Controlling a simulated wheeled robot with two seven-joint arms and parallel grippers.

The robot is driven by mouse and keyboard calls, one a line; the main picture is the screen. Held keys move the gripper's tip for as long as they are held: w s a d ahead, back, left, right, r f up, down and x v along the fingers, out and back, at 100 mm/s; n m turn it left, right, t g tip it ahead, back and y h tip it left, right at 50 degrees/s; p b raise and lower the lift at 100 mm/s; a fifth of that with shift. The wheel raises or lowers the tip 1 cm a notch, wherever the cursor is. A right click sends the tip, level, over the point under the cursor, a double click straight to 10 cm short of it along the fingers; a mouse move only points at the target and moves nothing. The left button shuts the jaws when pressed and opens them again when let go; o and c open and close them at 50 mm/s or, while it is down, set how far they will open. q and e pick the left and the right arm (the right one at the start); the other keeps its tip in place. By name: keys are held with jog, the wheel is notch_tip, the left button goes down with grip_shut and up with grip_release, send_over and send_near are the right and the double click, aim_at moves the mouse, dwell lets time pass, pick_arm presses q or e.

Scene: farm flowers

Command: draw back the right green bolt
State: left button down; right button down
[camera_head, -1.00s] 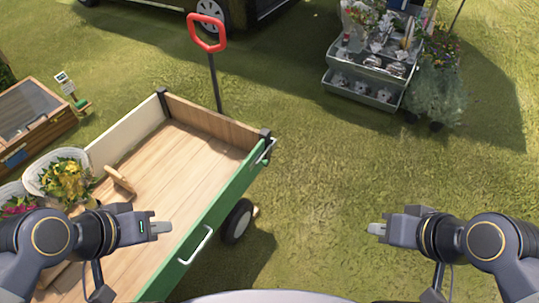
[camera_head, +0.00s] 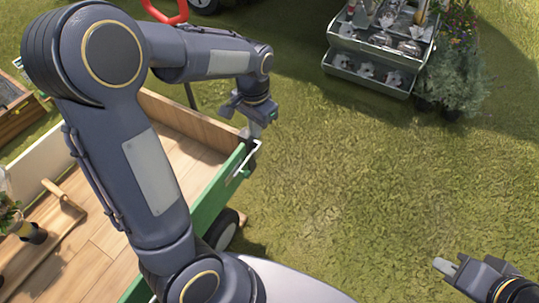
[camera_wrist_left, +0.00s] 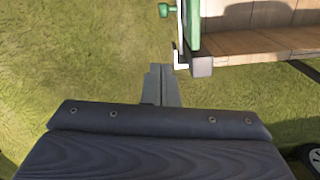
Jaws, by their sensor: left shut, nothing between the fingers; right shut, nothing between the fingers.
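The wagon's green side panel (camera_head: 213,196) runs to its far right corner, where a pale metal bar (camera_head: 240,165) shows on the outside. My right gripper (camera_head: 441,265) is shut and empty over the grass.
The wagon's wooden bed (camera_head: 92,255) holds a wooden tool (camera_head: 63,196) and flowers at the left. A red handle (camera_head: 168,12) rises behind it. A grey plant stand (camera_head: 368,77) is at the upper right. The grass between is clear.

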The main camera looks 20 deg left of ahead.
pick_arm(q)
jog(key=shift+w, duration=0.1)
notch_tip(320, 180, down, 13)
jog(key=s+b, duration=0.3)
jog(key=shift+a, duration=0.45)
jog(key=shift+r, duration=0.1)
